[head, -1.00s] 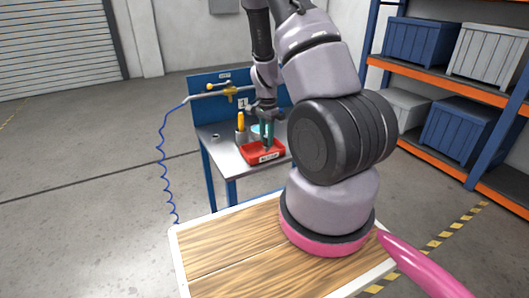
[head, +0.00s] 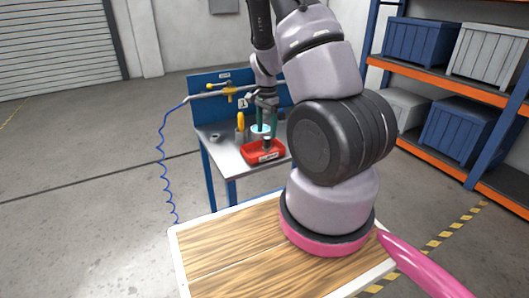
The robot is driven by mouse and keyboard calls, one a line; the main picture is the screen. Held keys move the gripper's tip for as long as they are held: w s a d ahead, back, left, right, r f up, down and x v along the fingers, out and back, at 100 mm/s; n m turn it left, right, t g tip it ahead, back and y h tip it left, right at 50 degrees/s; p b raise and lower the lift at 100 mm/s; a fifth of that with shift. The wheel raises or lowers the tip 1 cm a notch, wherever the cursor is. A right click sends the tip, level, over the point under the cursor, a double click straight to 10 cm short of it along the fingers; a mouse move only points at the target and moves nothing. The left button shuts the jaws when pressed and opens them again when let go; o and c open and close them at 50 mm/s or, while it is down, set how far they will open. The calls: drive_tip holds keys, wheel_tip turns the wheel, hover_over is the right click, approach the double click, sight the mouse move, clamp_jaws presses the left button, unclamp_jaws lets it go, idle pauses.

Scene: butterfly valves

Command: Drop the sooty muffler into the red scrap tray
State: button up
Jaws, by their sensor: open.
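The red scrap tray (head: 251,158) sits on the front part of the workbench, with a label on its front. A small dark grey piece (head: 267,144), which looks like the muffler, shows in the tray; its soot is too small to make out. My gripper (head: 266,129), with teal fingers, is above the tray and a little apart from the dark piece. It is open and appears empty. My arm's thick links cover the right end of the bench and tray area.
The steel workbench (head: 223,158) has a blue back panel with a yellow-handled valve (head: 229,93). A blue coiled hose hangs left.

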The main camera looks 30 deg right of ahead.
wheel_tip(320, 180, up, 7)
idle(0.3)
drive_tip(key=s+a+r+n+t+y, duration=0.1)
drive_tip(key=s+a+r+n+t, duration=0.2)
drive_tip(key=r, duration=0.6)
drive_tip(key=s+a+r+n+t+y, duration=0.1)
drive_tip(key=s+a+r+n, duration=0.3)
drive_tip(key=r, duration=0.6)
drive_tip(key=s+a+r+n+t, duration=0.3)
drive_tip(key=s+a+r, duration=0.3)
drive_tip(key=s+r, duration=0.3)
drive_tip(key=s, duration=0.3)
drive_tip(key=shift+s+r, duration=0.3)
drive_tip(key=shift+r, duration=0.05)
